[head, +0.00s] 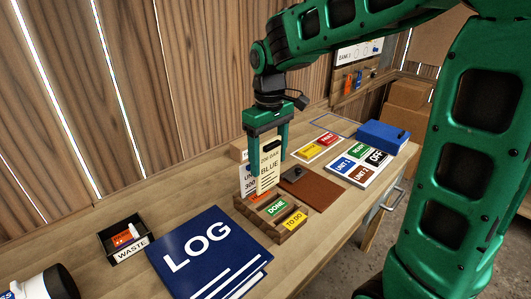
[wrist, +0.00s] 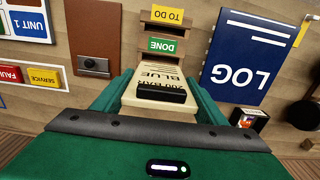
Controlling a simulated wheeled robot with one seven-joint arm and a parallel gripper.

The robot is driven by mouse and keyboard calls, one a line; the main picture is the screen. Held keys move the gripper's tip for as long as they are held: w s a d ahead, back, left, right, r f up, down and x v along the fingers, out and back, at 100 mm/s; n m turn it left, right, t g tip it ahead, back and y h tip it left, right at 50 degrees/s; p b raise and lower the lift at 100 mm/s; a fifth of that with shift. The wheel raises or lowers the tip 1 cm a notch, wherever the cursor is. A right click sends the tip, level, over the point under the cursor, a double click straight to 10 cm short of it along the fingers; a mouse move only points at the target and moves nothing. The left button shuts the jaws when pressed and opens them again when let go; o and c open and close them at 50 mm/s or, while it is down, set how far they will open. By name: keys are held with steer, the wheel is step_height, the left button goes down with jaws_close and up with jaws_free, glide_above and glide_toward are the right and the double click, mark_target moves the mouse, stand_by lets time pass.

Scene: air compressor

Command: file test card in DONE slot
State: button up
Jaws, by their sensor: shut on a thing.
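My gripper (head: 269,164) is shut on a cream test card (head: 268,178) printed "200 BAR BLUE" with a black strip. It holds the card upright over the back part of a wooden slotted rack (head: 292,235). In the wrist view the card (wrist: 152,76) lies between the fingers. The green DONE label (head: 277,207) is on the rack's middle step, and the yellow TO DO label (head: 295,219) is on its front step. A red label is partly hidden behind the card. A white card (head: 247,182) reading "300" stands just left of the held card. I cannot tell whether the held card's lower edge touches the rack.
A blue LOG book (head: 210,255) lies left of the rack, and a black WASTE tray (head: 122,240) beyond it. A brown pad (head: 312,190) with a dark block, unit label boards (head: 357,165) and a blue box (head: 383,137) lie to the right.

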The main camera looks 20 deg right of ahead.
mark_target(268, 188)
steer(key=shift+f, duration=1.95)
steer(key=shift+f, duration=2.7)
steer(key=o, duration=1.3)
steer(key=shift+r, duration=0.15)
step_height(268, 188, up, 10)
steer(key=shift+r, duration=0.25)
